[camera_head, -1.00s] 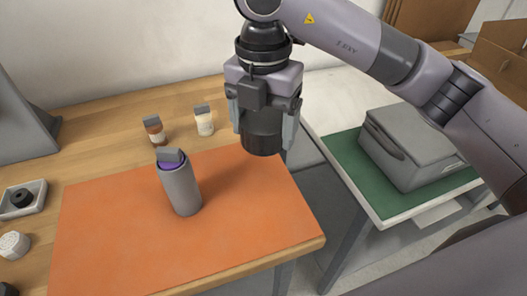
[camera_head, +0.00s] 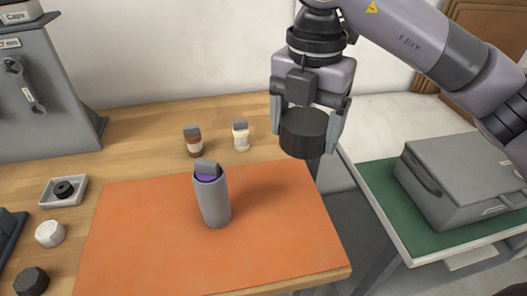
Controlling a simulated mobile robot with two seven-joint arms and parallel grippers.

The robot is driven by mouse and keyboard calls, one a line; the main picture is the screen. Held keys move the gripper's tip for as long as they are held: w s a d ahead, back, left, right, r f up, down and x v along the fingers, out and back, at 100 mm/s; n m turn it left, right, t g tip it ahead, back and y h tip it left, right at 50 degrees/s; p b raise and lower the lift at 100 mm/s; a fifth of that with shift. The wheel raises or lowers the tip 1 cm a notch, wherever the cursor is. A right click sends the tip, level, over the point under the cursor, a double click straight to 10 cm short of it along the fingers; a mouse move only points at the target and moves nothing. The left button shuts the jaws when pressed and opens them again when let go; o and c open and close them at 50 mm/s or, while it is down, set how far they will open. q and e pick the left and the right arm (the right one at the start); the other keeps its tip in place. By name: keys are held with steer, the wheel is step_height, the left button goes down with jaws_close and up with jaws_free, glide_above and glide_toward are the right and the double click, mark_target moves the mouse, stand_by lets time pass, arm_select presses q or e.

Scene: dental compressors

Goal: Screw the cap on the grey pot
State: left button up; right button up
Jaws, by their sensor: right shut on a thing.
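The grey pot (camera_head: 213,203) stands upright on the orange mat (camera_head: 140,222). Purple shows at its mouth, and a small grey block sticks up there. My right gripper (camera_head: 304,128) is shut on a wide black cap (camera_head: 303,134). It holds the cap in the air, to the right of the pot and apart from it. My left gripper is not in view.
A brown bottle (camera_head: 194,146) and a cream bottle (camera_head: 241,140) stand behind the mat. A tray (camera_head: 75,198) with a black ring, a white cap (camera_head: 49,233) and a dark cap (camera_head: 31,281) lie at left. A grey case (camera_head: 462,178) sits on the green-topped table.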

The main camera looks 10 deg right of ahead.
steer(key=d+f+m, duration=0.4)
steer(key=f+m, duration=0.3)
steer(key=m, duration=0.7)
steer(key=d+f+m, duration=0.5)
steer(key=f+m, duration=0.3)
steer(key=m, duration=0.6)
steer(key=shift+f, duration=0.3)
